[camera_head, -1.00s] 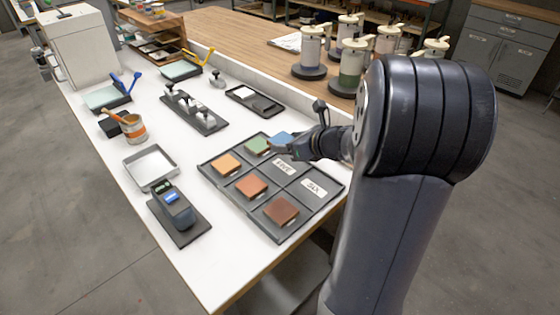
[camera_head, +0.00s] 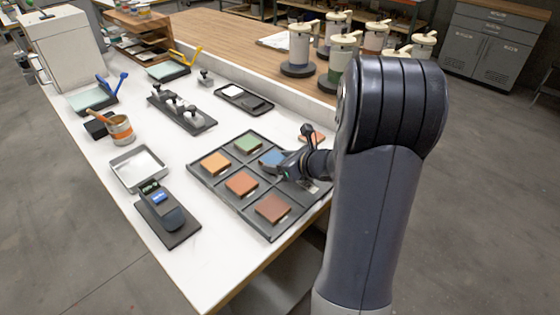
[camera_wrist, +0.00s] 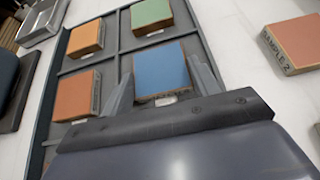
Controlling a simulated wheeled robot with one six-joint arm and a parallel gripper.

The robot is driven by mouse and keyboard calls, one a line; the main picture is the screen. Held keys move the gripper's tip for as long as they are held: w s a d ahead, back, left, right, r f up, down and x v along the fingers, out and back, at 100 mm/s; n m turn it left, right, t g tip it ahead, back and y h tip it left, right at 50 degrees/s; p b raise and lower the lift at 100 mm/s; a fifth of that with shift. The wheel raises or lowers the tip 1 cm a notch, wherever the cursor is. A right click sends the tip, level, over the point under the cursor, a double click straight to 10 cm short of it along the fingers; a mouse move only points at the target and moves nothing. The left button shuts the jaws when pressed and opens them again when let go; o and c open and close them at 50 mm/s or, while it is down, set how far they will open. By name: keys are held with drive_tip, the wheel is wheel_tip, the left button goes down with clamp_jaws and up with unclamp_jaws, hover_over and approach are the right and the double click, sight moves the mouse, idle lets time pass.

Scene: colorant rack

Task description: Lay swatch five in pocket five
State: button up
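The blue swatch (camera_head: 271,159) is at the pocket marked FIVE in the dark tray (camera_head: 219,187). In the wrist view the blue swatch (camera_wrist: 160,69) sits between the two fingers of my gripper (camera_wrist: 163,82), one close along each side. The gripper (camera_head: 282,165) is low over the tray and appears shut on it. Part of a white label shows at the swatch's near edge. I cannot tell whether its underside touches the pocket floor.
The tray also holds an orange swatch (camera_head: 215,162), a green one (camera_head: 247,143), a terracotta one (camera_head: 241,184) and a brown one (camera_head: 272,208). A scanner-like device (camera_head: 165,212) stands left.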

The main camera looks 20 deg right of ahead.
drive_tip(key=o, duration=0.4)
drive_tip(key=shift+r, duration=0.1)
drive_tip(key=shift+r, duration=0.2)
drive_tip(key=p+v, duration=0.1)
drive_tip(key=v, duration=1.1)
drive_tip(key=shift+f, duration=0.1)
